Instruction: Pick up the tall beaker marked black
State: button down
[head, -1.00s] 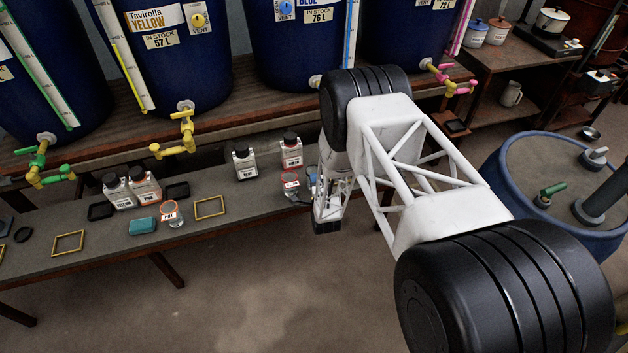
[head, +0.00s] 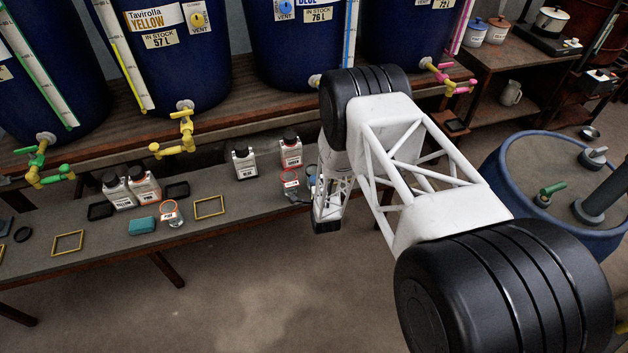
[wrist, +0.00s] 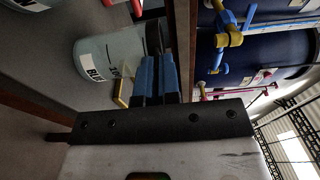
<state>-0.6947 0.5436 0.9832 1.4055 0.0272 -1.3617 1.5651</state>
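My gripper (wrist: 157,68) has blue finger pads close together, beside the beaker's dark rim end. I cannot tell whether they grip its wall. In the head view my gripper is mostly hidden behind my own arm. A glass beaker with a red rim (head: 290,182) stands just left of it, and a grey-rimmed glass thing (head: 311,171) is partly covered by the arm.
Capped bottles (head: 244,162) (head: 291,150) stand behind on the bench. Farther left are more bottles (head: 118,192), an orange-rimmed beaker (head: 171,213), a teal sponge (head: 142,226) and an empty yellow frame (head: 209,207). Vats with a yellow tap (head: 180,135) overhang the back.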

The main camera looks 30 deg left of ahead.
jog(key=shift+r, duration=0.15)
jog(key=s+d+r, duration=0.4)
jog(key=s+d, duration=0.6)
jog(key=s, duration=0.2)
jog(key=shift+s+r, duration=0.25)
jog(key=shift+r, duration=0.1)
jog(key=shift+w, duration=0.1)
dwell(0.7)
